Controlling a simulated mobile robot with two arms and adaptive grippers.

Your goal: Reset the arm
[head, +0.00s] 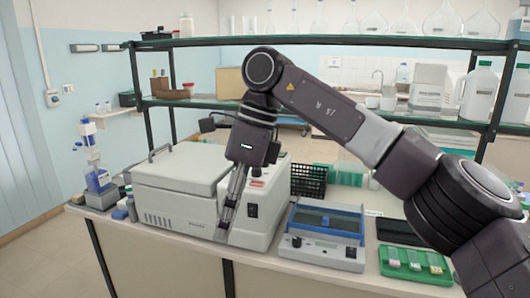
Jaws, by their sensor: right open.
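My right arm reaches in from the right side of the head view and bends down at its wrist. My right gripper (229,212) points downward in front of the white lab machine (182,187), near the front of the bench. Its fingers look narrow from this side, it is open, and I see nothing held in it. My left gripper is not in view.
On the bench (200,255) stand a blue-lidded device (322,238), a black wire rack (309,181) and a green tray (402,274) with small items. A dispenser (97,175) stands at the left end. Shelves (330,42) with glassware and jugs rise behind.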

